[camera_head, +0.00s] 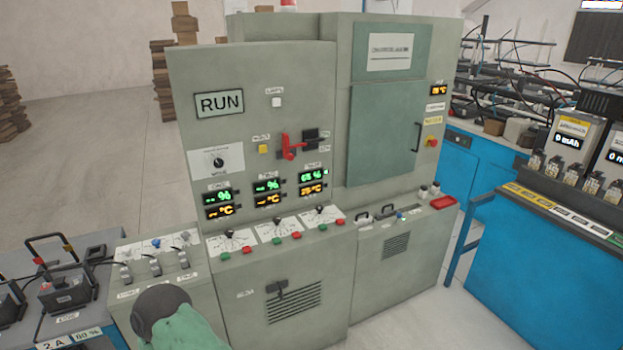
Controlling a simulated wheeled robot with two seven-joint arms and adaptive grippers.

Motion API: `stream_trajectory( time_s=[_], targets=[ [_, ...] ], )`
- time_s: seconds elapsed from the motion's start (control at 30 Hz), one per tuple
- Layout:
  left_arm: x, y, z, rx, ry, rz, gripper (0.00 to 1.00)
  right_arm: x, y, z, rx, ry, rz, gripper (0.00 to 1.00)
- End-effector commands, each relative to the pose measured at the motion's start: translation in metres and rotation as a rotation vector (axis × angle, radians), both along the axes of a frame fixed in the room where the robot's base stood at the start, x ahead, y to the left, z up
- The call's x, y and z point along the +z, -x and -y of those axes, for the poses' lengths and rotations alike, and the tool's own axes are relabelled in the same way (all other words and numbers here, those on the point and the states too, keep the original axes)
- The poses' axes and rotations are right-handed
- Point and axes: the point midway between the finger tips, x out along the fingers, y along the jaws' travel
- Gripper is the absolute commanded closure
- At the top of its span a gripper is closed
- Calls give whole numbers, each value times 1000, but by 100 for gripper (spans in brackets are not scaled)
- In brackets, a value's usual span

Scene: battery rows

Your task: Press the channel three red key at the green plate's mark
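The grey control cabinet (250,110) stands ahead with three pairs of green and red keys on its sloped ledge. The right-hand red key (340,222) sits beside a green key (322,227), below the third display column. That column's green display (312,176) reads about 61 % and the amber one (312,190) about 25 °C; the other two columns show dashes. A pale green plate (88,335) at the lower left appears to read 80 %, beside a 2 A plate. Neither gripper shows; a green and dark arm part of mine covers the bottom centre-left.
A battery bench with clamps and cables (62,290) is at the left. A red lever (290,150) juts from the cabinet face. A blue bench (530,270) with meters stands at the right. Open floor (420,325) lies between it and the cabinet.

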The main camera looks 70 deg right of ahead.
Motion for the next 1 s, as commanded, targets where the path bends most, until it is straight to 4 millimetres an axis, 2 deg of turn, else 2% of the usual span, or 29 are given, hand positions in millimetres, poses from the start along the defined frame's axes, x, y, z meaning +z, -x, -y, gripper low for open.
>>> stream_trajectory(
  time_s=[0.07, 0.1, 0.3, 1.0],
  targets=[
    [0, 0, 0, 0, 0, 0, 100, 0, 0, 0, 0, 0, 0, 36],
    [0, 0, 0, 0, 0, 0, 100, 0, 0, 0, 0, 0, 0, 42],
    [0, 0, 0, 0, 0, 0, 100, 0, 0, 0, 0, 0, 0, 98],
    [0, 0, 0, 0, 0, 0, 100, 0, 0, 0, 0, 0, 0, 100]
  ],
)
